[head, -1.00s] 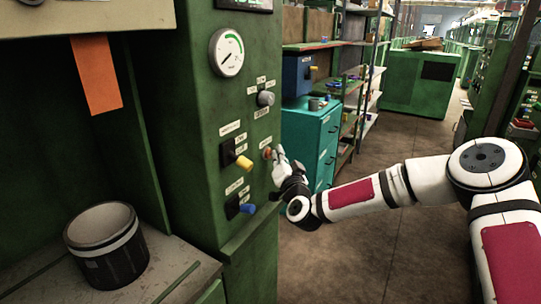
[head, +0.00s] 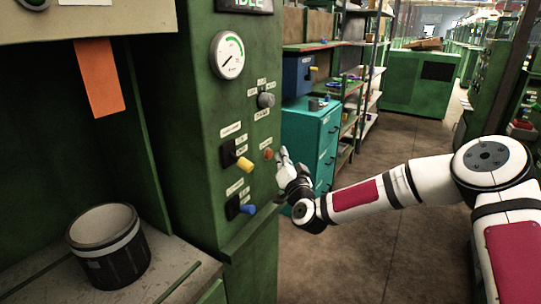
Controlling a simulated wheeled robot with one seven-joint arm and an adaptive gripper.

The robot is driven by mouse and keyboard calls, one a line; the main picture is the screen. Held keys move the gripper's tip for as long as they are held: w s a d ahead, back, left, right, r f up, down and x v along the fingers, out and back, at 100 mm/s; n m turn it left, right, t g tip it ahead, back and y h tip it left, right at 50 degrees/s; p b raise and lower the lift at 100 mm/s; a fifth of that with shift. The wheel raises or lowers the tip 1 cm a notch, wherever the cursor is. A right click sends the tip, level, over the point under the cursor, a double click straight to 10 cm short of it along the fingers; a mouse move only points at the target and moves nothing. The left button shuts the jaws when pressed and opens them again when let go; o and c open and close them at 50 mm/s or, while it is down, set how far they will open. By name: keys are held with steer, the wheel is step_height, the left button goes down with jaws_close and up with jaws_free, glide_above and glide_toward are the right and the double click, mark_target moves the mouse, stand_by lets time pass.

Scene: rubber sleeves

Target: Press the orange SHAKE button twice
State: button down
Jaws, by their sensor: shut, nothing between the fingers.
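The orange-red button (head: 268,155) sits on the right side of the green machine's control panel (head: 215,110). A label is just above it, too small to read. My gripper (head: 284,152) is shut and empty, with its fingertips pointing up and left. It appears just right of the button, with a small gap between them in the picture. The button shows uncovered.
On the same panel are a gauge (head: 228,54), a grey knob (head: 265,99), a yellow-handled switch (head: 243,163) and a blue-handled switch (head: 246,209). A black bucket (head: 110,262) stands on the ledge at left. A teal cabinet (head: 308,140) stands behind my gripper.

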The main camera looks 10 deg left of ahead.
steer(key=d, duration=0.1)
steer(key=s+d+p, duration=0.1)
steer(key=d, duration=0.2)
steer(key=shift+s+d+p, duration=0.3)
steer(key=shift+s+p, duration=0.05)
steer(key=shift+p, duration=0.05)
steer(key=shift+s, duration=0.15)
stand_by(2.0)
